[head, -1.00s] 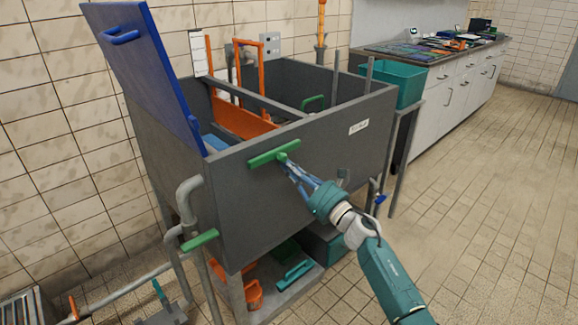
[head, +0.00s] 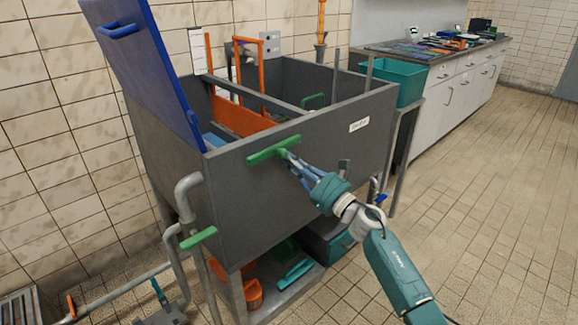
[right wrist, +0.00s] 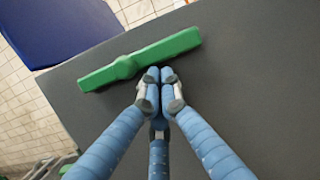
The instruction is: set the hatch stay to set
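A green lever (head: 273,150), which I take to be the hatch stay, sits on the outer front wall of the dark grey tank (head: 300,185), its right end higher. In the right wrist view the green lever (right wrist: 140,60) lies just beyond my fingertips. My right gripper (head: 288,157) has its fingers together at the lever's right half; in the right wrist view the right gripper (right wrist: 160,76) appears shut with nothing between the tips. I cannot tell if the tips touch the lever. The blue hatch lid (head: 150,75) stands raised at the tank's left. My left gripper is not in view.
Another green handle (head: 199,238) is on the pipe at lower left. A teal bin (head: 400,82) stands right of the tank, before a counter (head: 460,75). An orange bucket (head: 252,294) is on the shelf below. The floor at right is clear.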

